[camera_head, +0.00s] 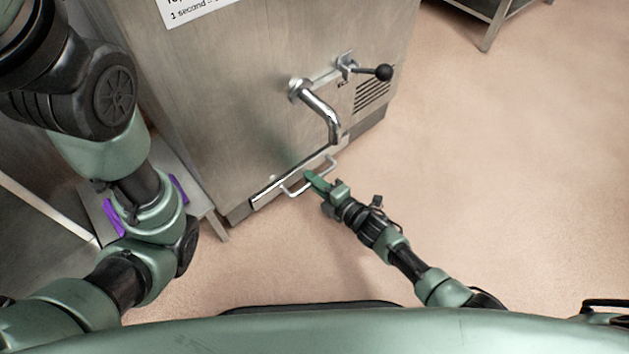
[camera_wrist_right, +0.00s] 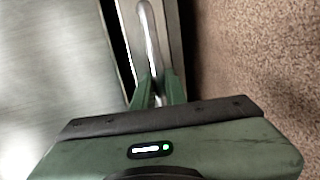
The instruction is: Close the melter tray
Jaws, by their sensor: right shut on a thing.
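The melter tray (camera_head: 268,194) is a narrow metal front low on the face of the steel melter (camera_head: 235,110), under the bent spout. It carries a pale loop handle (camera_head: 295,192). My right gripper (camera_head: 312,180) is shut on the middle of this handle, with its green fingers hiding part of it. In the right wrist view the shiny handle bar (camera_wrist_right: 150,40) runs up from between the fingers (camera_wrist_right: 157,92). A dark gap shows beside the tray front there; how far the tray stands out is hard to tell. My left arm shows at left, but its gripper does not.
A chrome spout (camera_head: 322,115) and a black-knobbed lever (camera_head: 383,72) stick out above the tray. A low metal stand with purple parts (camera_head: 180,188) is partly behind my left arm. The floor (camera_head: 480,170) on the right is clear.

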